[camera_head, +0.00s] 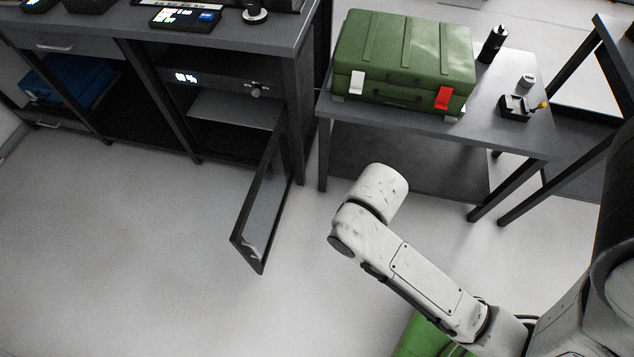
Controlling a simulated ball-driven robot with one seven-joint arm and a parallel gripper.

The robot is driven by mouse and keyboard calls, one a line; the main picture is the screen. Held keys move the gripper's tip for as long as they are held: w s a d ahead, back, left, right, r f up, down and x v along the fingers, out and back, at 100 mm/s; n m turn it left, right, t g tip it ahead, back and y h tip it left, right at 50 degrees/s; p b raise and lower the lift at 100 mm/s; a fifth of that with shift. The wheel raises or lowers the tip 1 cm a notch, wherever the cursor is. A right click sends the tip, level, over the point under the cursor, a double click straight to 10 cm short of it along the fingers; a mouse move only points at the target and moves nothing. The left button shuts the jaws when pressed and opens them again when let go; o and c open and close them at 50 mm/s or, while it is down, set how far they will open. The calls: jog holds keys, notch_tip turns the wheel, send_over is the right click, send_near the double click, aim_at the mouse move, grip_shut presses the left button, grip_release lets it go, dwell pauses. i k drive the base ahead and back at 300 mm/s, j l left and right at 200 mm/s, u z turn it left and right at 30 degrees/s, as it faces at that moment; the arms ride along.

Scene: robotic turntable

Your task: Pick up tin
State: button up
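A small light-grey round container (527,80), which may be the tin, stands near the right end of the grey table (516,134). It is too small to make out any label. My arm reaches in from the lower right, with its white rounded end in front of the table and well apart from the container. My gripper's fingers do not show; they are out of sight beyond the arm's end.
A closed green case (405,55) with one white and one red latch fills the table's left. A black bottle (493,44) and a black tray-like item (515,108) with a yellow knob are near the container. The cabinet door (265,205) hangs open over the floor. Floor at left is clear.

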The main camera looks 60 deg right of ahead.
aim_at(527, 81)
jog(key=k+l+z, duration=0.1)
jog(key=k+z, duration=0.25)
jog(key=z, duration=1.65)
jog(key=i+l+u, duration=0.25)
jog(key=i+l, duration=0.15)
jog(key=l, duration=0.2)
jog(key=i+l+u, duration=0.3)
jog(key=l, duration=0.35)
jog(key=i+l+u, duration=0.1)
jog(key=l, duration=0.25)
jog(key=i+l+u, duration=0.15)
jog(key=l, duration=0.25)
jog(key=i, duration=0.1)
